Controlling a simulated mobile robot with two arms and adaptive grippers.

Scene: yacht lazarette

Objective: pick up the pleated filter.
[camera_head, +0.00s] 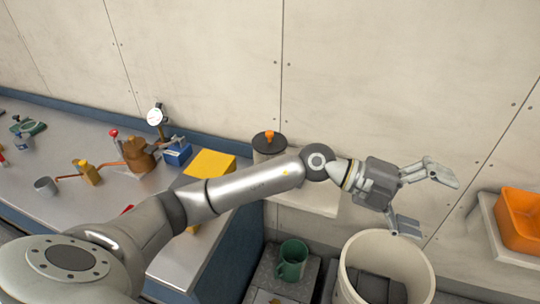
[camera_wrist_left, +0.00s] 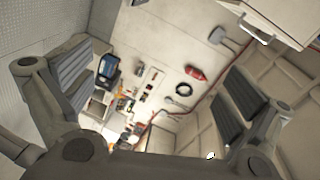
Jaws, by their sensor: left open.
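I cannot make out a pleated filter for certain in either view. My left gripper (camera_head: 430,205) is open and empty, above and beside the rim of a white bucket (camera_head: 358,270) in the head view. Dark grey things (camera_head: 380,287) lie inside the bucket, too unclear to name. In the left wrist view, the two fingers of my left gripper (camera_wrist_left: 160,85) stand wide apart with nothing between them; the view looks across the room to a far wall. My right gripper is not in view.
A metal bench (camera_head: 110,215) at left holds brass fittings (camera_head: 137,155), a gauge (camera_head: 156,116) and a yellow block (camera_head: 212,163). A dark-lidded canister (camera_head: 268,141) stands behind my arm. An orange bin (camera_head: 520,220) is at right.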

